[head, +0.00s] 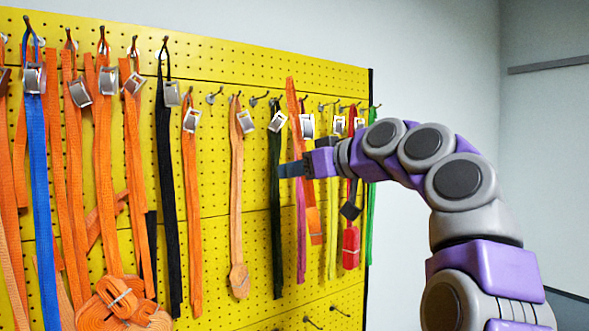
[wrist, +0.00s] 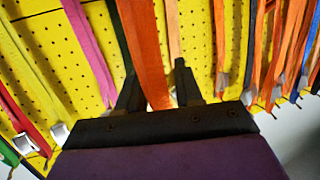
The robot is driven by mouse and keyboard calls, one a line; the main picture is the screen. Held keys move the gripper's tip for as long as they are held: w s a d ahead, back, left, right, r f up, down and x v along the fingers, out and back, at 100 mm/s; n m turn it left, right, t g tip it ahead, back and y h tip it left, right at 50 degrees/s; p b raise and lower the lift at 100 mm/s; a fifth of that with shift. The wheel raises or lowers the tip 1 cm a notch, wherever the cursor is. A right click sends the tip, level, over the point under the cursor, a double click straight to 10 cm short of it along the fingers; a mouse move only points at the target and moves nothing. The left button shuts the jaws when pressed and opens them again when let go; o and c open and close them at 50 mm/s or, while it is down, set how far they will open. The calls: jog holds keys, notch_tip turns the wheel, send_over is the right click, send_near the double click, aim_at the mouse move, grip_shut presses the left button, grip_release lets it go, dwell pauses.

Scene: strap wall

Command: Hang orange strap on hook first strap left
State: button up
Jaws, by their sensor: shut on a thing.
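My gripper (head: 285,170) is in front of the yellow pegboard, shut on an orange strap (head: 293,100). In the wrist view the orange strap (wrist: 143,50) runs between the two fingers of my gripper (wrist: 157,85). The strap's upper end stands up above the gripper, near the hook row; its middle is hidden behind my gripper. An orange piece (head: 314,226) shows below, probably its lower end. A bare hook (head: 260,99) is left of the strap's top, and another bare hook (head: 214,95) is farther left. The strap's top looks apart from both.
An orange strap (head: 236,190) hangs between the bare hooks. A dark green strap (head: 276,210) hangs close by my fingertips. Pink (head: 301,240), yellow, red and green straps hang to the right. Many orange straps, a blue one (head: 41,190) and a black one (head: 166,190) fill the left.

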jog(key=p+x, duration=0.1)
jog(key=x, duration=0.2)
jog(key=p+x, duration=0.1)
jog(key=x, duration=0.2)
jog(key=w+d+p+x, duration=0.1)
jog(key=x, duration=0.2)
jog(key=shift+w+a, duration=0.1)
jog(key=shift+a, duration=0.05)
dwell(0.9)
jog(key=shift+a, duration=0.1)
